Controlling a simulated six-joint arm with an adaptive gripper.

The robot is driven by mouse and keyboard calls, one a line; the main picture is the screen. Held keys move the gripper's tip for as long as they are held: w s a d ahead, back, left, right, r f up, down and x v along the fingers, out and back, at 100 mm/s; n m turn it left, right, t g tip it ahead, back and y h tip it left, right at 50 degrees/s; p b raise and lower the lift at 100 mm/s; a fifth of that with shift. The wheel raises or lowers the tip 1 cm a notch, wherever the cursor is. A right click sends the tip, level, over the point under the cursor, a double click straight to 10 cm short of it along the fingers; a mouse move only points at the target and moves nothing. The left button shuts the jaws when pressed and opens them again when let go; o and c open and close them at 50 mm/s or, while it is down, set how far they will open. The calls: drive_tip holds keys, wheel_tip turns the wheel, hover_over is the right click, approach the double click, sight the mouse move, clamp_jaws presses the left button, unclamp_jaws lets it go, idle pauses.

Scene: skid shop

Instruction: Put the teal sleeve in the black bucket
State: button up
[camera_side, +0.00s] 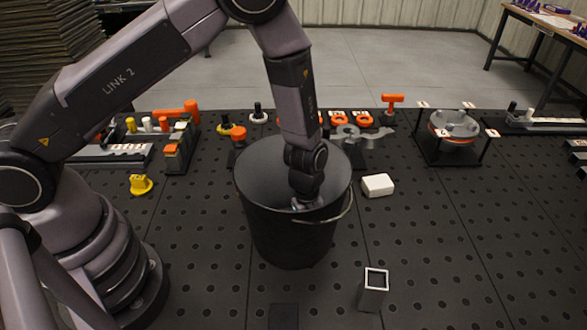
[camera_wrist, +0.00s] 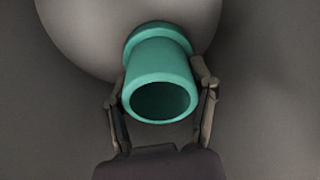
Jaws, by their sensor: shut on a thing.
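The black bucket (camera_side: 290,235) stands upright on the perforated black table, with a wire handle at its right side. My wrist reaches down into its mouth, and the bucket wall hides my fingers and the sleeve in the side view. In the wrist view the teal sleeve (camera_wrist: 160,75), a hollow flanged tube, sits between the two fingers of my gripper (camera_wrist: 160,105). My gripper is shut on it. Its open end faces the camera. A grey rounded surface lies behind it; I cannot tell whether the sleeve touches it.
A white block (camera_side: 377,185) lies right of the bucket. A yellow part (camera_side: 140,185) is at the left. Orange and grey fixtures line the back. The table's right front is mostly clear.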

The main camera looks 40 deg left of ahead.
drive_tip(key=shift+f, duration=0.15)
drive_tip(key=o, duration=0.9)
